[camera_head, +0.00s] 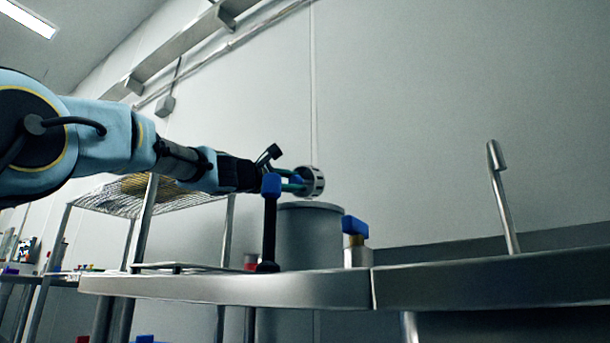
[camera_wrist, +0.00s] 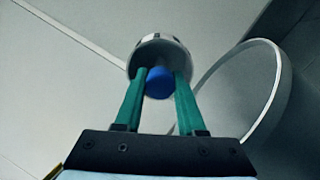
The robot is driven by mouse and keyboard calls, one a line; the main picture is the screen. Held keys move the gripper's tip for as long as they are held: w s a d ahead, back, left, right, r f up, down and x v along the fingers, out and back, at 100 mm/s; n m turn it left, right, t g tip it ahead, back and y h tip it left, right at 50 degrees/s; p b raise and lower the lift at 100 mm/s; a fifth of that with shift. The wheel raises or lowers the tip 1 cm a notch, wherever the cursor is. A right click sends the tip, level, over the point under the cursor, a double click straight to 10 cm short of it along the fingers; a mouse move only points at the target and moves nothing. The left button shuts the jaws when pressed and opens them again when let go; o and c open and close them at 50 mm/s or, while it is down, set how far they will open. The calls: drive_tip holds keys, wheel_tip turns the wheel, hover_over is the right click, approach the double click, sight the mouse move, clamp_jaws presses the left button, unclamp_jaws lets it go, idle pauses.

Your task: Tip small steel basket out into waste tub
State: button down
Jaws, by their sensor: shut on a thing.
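The small steel basket (camera_head: 316,181) is a short slotted metal cylinder with a blue knob or handle (camera_wrist: 160,83). My gripper (camera_head: 295,182) is shut on it, with green fingers on either side of the blue part. The basket (camera_wrist: 158,48) is in front of the fingertips in the wrist view. It lies on its side in the air, just above the grey waste tub (camera_head: 310,238). The tub's curved rim (camera_wrist: 277,90) shows at right in the wrist view. The tub's inside and the basket's contents are hidden.
A black post with a blue top (camera_head: 270,188) stands left of the tub on the steel table (camera_head: 225,288). A blue-handled item (camera_head: 355,226) is close on the tub's right. A bent steel pipe (camera_head: 502,195) rises further right. A wire rack (camera_head: 140,195) stands behind at left.

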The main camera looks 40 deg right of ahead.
drive_tip(key=shift+r+y+p, duration=0.5)
drive_tip(key=shift+y+p, duration=0.55)
drive_tip(key=shift+p, duration=3.3)
drive_tip(key=shift+r+y+p, duration=0.5)
drive_tip(key=shift+y+p, duration=0.55)
drive_tip(key=shift+p, duration=3.3)
drive_tip(key=shift+f+g+p, duration=0.15)
drive_tip(key=shift+g+p, duration=0.15)
drive_tip(key=shift+p, duration=0.4)
drive_tip(key=shift+p, duration=0.3)
drive_tip(key=shift+r+y+p, duration=0.25)
drive_tip(key=shift+y+p, duration=0.05)
drive_tip(key=shift+p, duration=0.2)
drive_tip(key=shift+r+p, duration=0.1)
drive_tip(key=shift+p, duration=0.7)
drive_tip(key=y+p, duration=0.1)
drive_tip(key=p, duration=0.3)
drive_tip(key=y+p, duration=0.1)
drive_tip(key=p, duration=0.3)
drive_tip(key=shift+r+p, duration=0.3)
drive_tip(key=shift+p, duration=0.05)
drive_tip(key=y+p, duration=0.1)
drive_tip(key=p, duration=0.6)
drive_tip(key=r+y+p, duration=0.1)
drive_tip(key=p, duration=0.7)
drive_tip(key=shift+g+y, duration=0.3)
drive_tip(key=shift+y, duration=0.1)
drive_tip(key=shift+f+p, duration=0.15)
drive_tip(key=shift+p, duration=0.8)
